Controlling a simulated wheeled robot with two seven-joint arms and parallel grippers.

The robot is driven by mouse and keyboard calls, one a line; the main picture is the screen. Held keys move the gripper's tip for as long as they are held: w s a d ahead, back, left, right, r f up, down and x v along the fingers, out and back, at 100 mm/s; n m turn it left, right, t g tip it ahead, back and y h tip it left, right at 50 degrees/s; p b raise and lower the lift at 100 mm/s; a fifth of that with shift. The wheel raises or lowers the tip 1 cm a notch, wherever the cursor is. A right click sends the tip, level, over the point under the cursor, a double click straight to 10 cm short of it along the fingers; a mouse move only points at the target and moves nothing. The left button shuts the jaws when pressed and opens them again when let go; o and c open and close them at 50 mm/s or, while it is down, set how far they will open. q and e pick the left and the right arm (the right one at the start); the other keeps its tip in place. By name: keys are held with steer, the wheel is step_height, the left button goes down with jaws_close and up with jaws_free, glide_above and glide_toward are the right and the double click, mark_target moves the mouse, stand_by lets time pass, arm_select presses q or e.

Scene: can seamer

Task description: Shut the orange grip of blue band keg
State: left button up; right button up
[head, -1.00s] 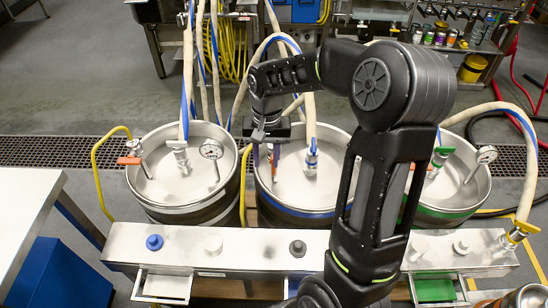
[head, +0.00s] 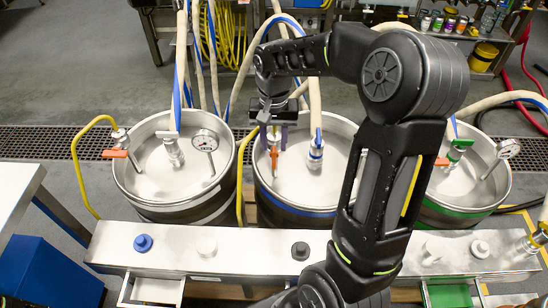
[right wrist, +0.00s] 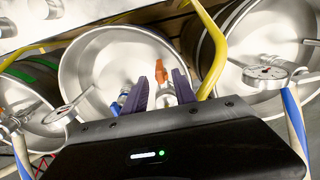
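The blue band keg (head: 303,209) stands in the middle of three kegs, with a hose coupling (head: 316,155) on its lid. Its orange grip (head: 273,146) shows at the left of the lid, partly hidden by my right gripper (head: 275,134). In the right wrist view the orange grip (right wrist: 160,72) lies between the two purple fingers of my right gripper (right wrist: 165,84). The fingers are apart, and I cannot tell whether either touches the grip. The metal valve body shows just below it. My left gripper is out of view.
A left keg (head: 180,206) with another orange grip (head: 115,154) and a gauge stands beside it. A green band keg (head: 455,212) stands at the right. Yellow pipes and hoses rise around the kegs. A steel ledge (head: 245,252) with knobs runs in front.

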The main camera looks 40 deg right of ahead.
mark_target(274, 159)
step_height(274, 159, down, 7)
stand_by(0.3)
steer(key=shift+c, duration=0.2)
jaws_close()
stand_by(0.4)
